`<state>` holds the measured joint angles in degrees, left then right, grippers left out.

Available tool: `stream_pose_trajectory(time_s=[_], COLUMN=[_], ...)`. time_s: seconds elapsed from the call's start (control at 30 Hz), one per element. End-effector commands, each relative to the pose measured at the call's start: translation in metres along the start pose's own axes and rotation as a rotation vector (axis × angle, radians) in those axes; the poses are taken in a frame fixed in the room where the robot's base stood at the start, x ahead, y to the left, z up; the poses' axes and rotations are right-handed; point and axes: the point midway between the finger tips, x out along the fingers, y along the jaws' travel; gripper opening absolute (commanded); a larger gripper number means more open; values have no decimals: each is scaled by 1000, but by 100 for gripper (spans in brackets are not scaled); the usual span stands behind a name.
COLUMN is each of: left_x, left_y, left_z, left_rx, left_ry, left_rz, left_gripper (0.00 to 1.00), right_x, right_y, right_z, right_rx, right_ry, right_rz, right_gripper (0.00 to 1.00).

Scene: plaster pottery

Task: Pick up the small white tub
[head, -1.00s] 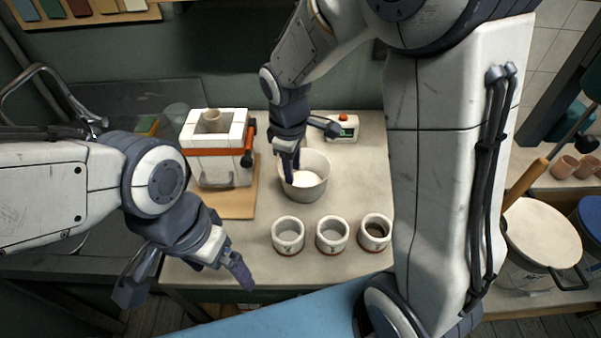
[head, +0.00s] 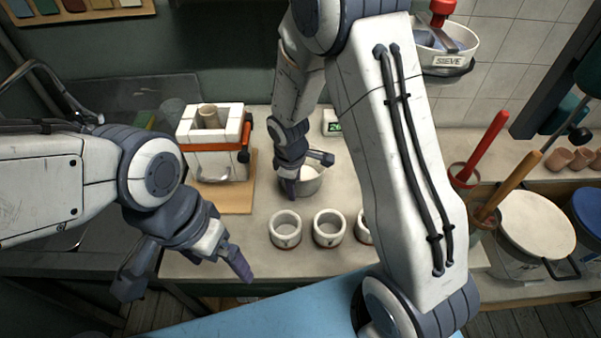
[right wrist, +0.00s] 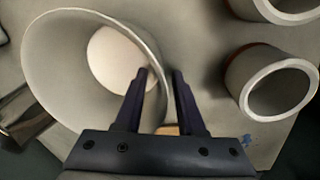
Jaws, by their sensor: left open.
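The small white tub (head: 311,183) stands on the worktop, partly hidden behind my right gripper in the head view. In the right wrist view the tub (right wrist: 62,55) shows from above, with pale white contents inside. My right gripper (head: 290,190) is at the tub's near left in the head view. In the right wrist view its fingers (right wrist: 161,75) are parted, with the tub's wall between them, one finger inside and one outside. I see no clear grip on the wall. My left gripper (head: 186,274) is open and empty at the table's front left.
Several small white cups stand in a row in front of the tub, including one cup (head: 329,229). A white block box with orange band (head: 211,143) stands at left on a wooden board (head: 237,197). Lidded buckets (head: 536,228) stand at right.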

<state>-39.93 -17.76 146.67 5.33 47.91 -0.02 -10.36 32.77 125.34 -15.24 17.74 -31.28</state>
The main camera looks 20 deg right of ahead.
Motion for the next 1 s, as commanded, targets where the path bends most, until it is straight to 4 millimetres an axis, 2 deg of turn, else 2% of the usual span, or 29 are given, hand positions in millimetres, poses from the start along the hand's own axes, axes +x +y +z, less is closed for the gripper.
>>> stream_pose_trajectory(time_s=[0.13, 0.17, 0.2, 0.27, 1.0], left_x=[0, 0, 0, 0, 0], left_y=[0, 0, 0, 0, 0], left_z=[0, 0, 0, 0, 0], left_rx=[0, 0, 0, 0, 0], left_ry=[0, 0, 0, 0, 0], left_rz=[0, 0, 0, 0, 0], left_gripper=[100, 100, 100, 100, 100], right_x=[0, 0, 0, 0, 0], right_y=[0, 0, 0, 0, 0], right_z=[0, 0, 0, 0, 0], right_rx=[1, 0, 1, 1, 1], right_ry=[1, 0, 0, 0, -1], right_rz=[1, 1, 1, 1, 0], right_gripper=[38, 35, 19, 0, 0])
